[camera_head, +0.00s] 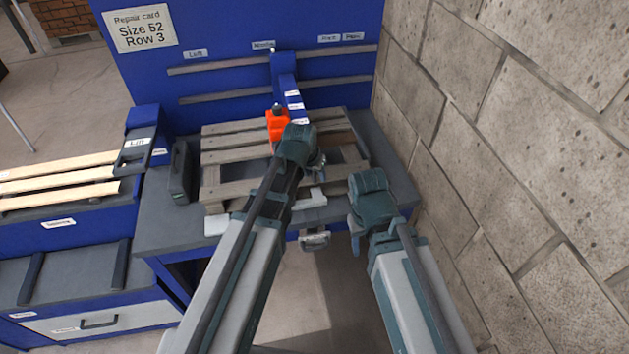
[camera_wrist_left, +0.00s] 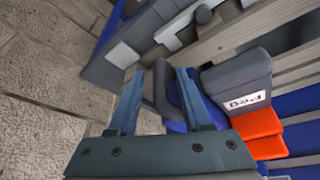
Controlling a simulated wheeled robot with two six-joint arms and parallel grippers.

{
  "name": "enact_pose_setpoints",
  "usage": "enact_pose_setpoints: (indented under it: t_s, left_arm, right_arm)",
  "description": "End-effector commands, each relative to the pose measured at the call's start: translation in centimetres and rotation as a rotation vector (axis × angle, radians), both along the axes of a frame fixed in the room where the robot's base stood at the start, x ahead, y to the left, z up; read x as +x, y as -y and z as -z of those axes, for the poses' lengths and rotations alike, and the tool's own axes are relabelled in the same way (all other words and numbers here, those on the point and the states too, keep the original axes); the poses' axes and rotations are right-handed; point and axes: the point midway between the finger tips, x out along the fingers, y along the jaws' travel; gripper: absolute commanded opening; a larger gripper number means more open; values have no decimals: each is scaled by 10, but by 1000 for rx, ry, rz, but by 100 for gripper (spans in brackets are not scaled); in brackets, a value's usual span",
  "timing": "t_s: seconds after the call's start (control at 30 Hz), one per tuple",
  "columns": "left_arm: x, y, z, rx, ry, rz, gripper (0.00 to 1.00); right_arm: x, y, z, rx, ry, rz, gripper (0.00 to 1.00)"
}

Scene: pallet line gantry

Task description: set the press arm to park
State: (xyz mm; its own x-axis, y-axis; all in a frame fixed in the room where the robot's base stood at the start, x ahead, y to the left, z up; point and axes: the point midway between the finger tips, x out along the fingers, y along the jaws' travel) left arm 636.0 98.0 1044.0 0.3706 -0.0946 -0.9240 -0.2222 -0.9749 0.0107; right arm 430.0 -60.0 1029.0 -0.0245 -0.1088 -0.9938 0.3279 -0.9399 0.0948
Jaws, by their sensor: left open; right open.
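The press arm (camera_head: 285,75) is a blue beam on the slotted blue back panel, below the middle label (camera_head: 263,45), and reaches forward over a wooden pallet. An orange block (camera_head: 277,124) with a dark knob sits at its front; orange also shows in the left wrist view (camera_wrist_left: 266,140), beside a grey labelled block (camera_wrist_left: 240,85). My left gripper (camera_head: 316,162) is over the pallet, right of the orange block; its fingers (camera_wrist_left: 160,78) are apart, with a dark blue-grey part seen between or behind them. Contact is unclear. My right gripper (camera_head: 362,222) is open near the bench's front right edge.
Small labels (camera_head: 353,37) that seem to include Park are at the panel's right end. The wooden pallet (camera_head: 222,158) lies on the grey bench (camera_head: 160,215). A stone wall (camera_head: 500,130) stands close on the right. Wooden slats (camera_head: 60,180) are at left.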

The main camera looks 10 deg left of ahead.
Motion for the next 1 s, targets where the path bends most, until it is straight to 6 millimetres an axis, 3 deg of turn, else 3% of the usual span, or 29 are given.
enact_pose_setpoints:
  t_s: [0.27,0.57,1.0]
  left_arm:
    - [1,0,2,0,0,0,50]
    - [1,0,2,0,0,0,0]
    - [1,1,2,-1,-1,-1,0]
  right_arm:
    - [0,0,2,0,0,0,50]
    - [0,0,2,0,0,0,50]
    - [0,0,2,0,0,0,50]
